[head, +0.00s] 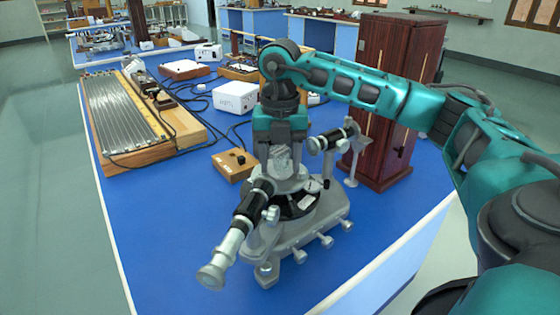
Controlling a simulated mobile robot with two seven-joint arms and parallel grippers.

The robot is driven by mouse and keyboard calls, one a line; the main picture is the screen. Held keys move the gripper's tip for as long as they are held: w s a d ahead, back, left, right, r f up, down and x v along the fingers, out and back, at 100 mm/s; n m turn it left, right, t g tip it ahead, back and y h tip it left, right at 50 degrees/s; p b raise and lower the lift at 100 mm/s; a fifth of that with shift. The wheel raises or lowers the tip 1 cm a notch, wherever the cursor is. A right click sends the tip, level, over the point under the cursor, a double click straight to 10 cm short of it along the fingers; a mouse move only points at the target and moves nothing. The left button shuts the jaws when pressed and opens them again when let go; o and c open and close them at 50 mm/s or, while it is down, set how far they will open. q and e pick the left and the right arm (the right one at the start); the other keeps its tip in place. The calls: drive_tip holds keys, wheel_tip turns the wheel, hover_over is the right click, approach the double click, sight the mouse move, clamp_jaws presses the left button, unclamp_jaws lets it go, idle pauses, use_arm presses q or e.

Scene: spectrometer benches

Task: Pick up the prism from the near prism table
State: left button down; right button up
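A spectrometer (300,225) stands on the blue bench top, with its telescope (240,228) pointing to the lower left and its collimator (335,140) to the right. The small glassy prism (282,160) is on the prism table (290,184) at its middle. My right gripper (282,165) points straight down over the prism table, with its fingers on either side of the prism. I cannot tell whether the fingers touch the prism or leave a small gap. The fingers partly hide the prism. My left gripper is not in view.
A tall dark wooden cabinet (388,95) stands close behind the collimator. A small wooden box with a knob (235,164), a white box (235,97) and a long wire board (125,115) lie to the left. The bench front left is clear.

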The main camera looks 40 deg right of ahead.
drive_tip(key=c, duration=0.6)
drive_tip(key=shift+r, duration=0.2)
